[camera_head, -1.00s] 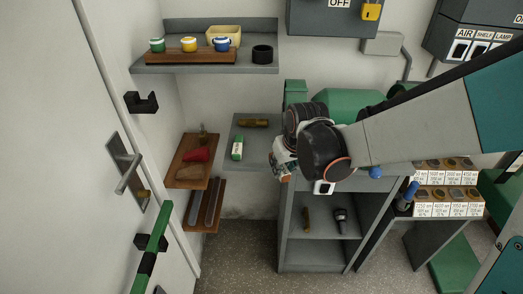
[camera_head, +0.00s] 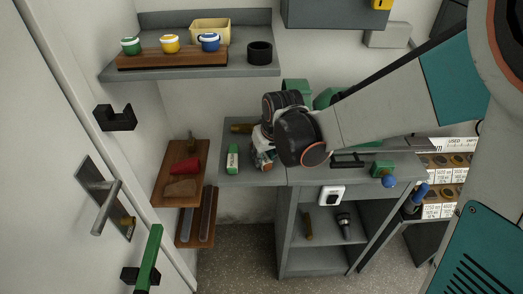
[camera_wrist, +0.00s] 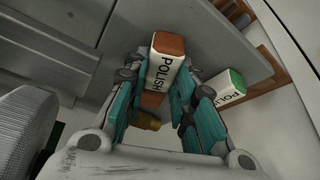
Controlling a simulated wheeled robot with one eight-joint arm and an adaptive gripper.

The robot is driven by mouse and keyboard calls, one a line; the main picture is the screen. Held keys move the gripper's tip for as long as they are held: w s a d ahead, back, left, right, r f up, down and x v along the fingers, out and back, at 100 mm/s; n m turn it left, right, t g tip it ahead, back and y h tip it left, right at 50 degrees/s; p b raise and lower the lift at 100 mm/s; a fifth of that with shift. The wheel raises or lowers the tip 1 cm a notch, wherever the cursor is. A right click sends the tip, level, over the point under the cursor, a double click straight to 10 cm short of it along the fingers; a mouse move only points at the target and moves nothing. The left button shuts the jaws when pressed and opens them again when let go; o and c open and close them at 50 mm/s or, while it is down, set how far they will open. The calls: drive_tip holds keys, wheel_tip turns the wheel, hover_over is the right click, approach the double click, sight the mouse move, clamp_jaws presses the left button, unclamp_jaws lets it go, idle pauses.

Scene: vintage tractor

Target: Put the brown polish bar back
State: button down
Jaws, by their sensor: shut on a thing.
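The brown polish bar (camera_wrist: 166,56) has a white sleeve marked POLISH and brown ends. It sits between the teal fingers of my gripper (camera_wrist: 158,98) in the wrist view, and they are shut on it. In the head view my gripper (camera_head: 264,158) is over the grey bench top (camera_head: 238,177), and the arm hides most of the bar. A green polish bar (camera_head: 232,158) stands just left of my gripper; it also shows in the wrist view (camera_wrist: 230,86). I cannot tell whether the brown bar touches the bench.
A brass-coloured piece (camera_head: 241,128) lies behind on the bench, partly hidden by my gripper. Wooden wall trays (camera_head: 168,158) are to the left. A shelf (camera_head: 225,71) with coloured pots is above.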

drive_tip(key=shift+f, duration=0.3)
drive_tip(key=shift+f, duration=0.15)
drive_tip(key=c, duration=1.3)
unclamp_jaws()
drive_tip(key=shift+r, duration=0.2)
drive_tip(key=shift+r+p, duration=0.3)
drive_tip(key=shift+p, duration=0.05)
drive_tip(key=p+v, duration=0.8)
drive_tip(key=v, duration=0.3)
drive_tip(key=shift+s+r, duration=0.2)
drive_tip(key=shift+s, duration=0.05)
